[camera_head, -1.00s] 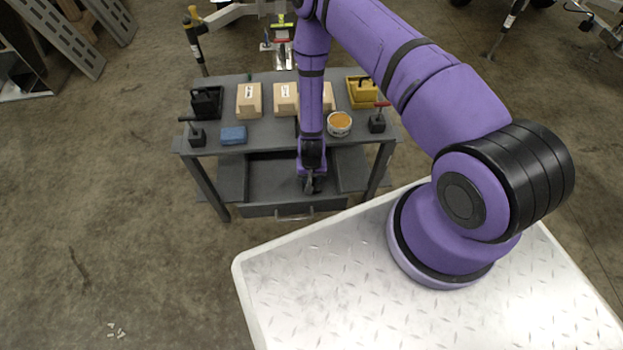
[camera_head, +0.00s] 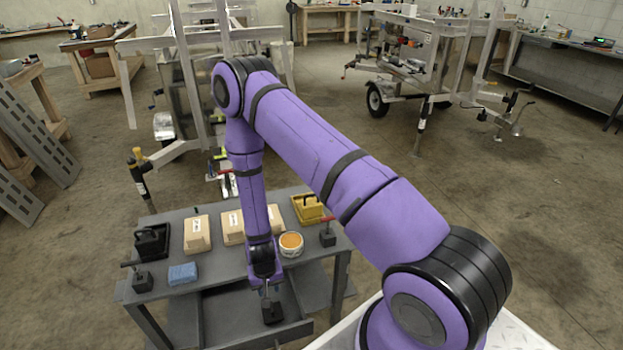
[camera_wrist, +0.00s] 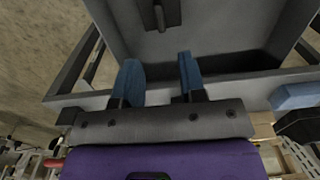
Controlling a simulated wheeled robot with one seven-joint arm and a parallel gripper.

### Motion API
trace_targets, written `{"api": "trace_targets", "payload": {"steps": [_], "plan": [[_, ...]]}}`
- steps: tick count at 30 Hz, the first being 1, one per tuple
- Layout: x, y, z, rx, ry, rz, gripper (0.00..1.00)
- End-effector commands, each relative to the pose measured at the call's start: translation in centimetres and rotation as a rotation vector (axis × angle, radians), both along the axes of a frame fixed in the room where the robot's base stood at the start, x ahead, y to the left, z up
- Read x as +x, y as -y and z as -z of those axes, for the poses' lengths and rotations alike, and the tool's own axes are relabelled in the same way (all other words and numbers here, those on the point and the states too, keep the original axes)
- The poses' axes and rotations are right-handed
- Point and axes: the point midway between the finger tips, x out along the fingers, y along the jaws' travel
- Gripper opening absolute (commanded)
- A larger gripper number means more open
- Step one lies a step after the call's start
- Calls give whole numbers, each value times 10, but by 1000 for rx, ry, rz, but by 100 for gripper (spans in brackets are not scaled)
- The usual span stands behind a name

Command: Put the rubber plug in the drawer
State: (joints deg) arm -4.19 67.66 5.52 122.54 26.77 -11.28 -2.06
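A dark block with a short upright stem, seemingly the rubber plug (camera_head: 272,312), is inside the open drawer (camera_head: 297,331), near its front. In the wrist view the plug (camera_wrist: 160,14) shows at the top edge, partly cut off, over the grey drawer interior (camera_wrist: 215,35). My gripper (camera_wrist: 160,82) is open, its two blue-padded fingers apart with nothing between them. In the head view my gripper (camera_head: 267,285) points down over the drawer, just above and behind the plug.
The drawer hangs under a grey table (camera_head: 215,265).

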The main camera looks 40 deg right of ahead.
Motion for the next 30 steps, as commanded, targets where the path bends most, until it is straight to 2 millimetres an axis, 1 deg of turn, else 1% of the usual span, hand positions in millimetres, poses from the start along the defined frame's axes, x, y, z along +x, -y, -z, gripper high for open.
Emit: {"api": "trace_targets", "payload": {"steps": [2, 5, 8, 9, 13, 16, 17, 18, 20, 21, 23, 24, 26, 27, 29, 30], "plan": [[5, 0, -8, 4, 8, -2, 38], [18, -1, -30, 15, 25, -11, 38], [35, -2, -68, 33, 51, -27, 38], [42, -2, -85, 41, 63, -34, 38], [58, -1, -141, 61, 95, -60, 38], [65, 0, -184, 73, 121, -82, 38], [66, 0, -197, 76, 128, -87, 38], [68, 1, -213, 80, 139, -96, 38], [69, 2, -239, 85, 153, -110, 38], [69, 3, -255, 87, 163, -118, 38], [68, 5, -280, 91, 178, -131, 38], [66, 6, -296, 92, 188, -140, 38], [62, 7, -320, 93, 201, -152, 38], [59, 9, -336, 94, 210, -161, 38], [54, 11, -358, 92, 225, -173, 38], [50, 12, -373, 92, 234, -180, 38]]}}
